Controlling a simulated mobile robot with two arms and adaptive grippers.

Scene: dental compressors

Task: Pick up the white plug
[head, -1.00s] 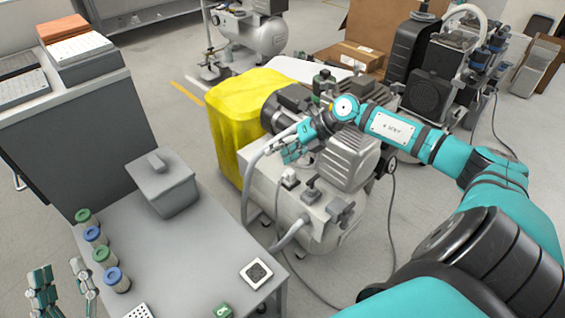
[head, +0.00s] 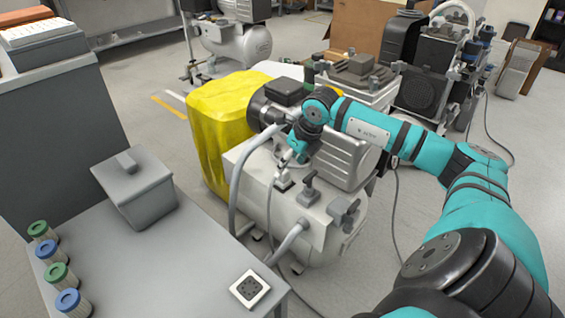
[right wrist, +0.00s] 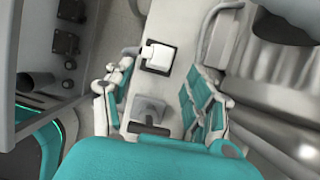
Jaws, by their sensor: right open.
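The white plug (head: 284,179) sits on top of the pale compressor tank (head: 312,216), in a dark-edged socket, with a thin cord hanging down beside it. It also shows in the right wrist view (right wrist: 157,56), just beyond the fingertips. My right gripper (head: 291,158) hangs over the tank, close above the plug. In the right wrist view my right gripper (right wrist: 160,84) is open, its two fingers apart with nothing held between them. Whether a finger touches the plug cannot be told. My left gripper is not in view.
A grey hose (head: 240,180) arches up left of the plug. A dark valve knob (head: 308,188) stands just right of it. The ribbed motor housing (head: 347,150) is behind. A grey table (head: 185,255) with a grey box (head: 133,190) and several capped jars is at left.

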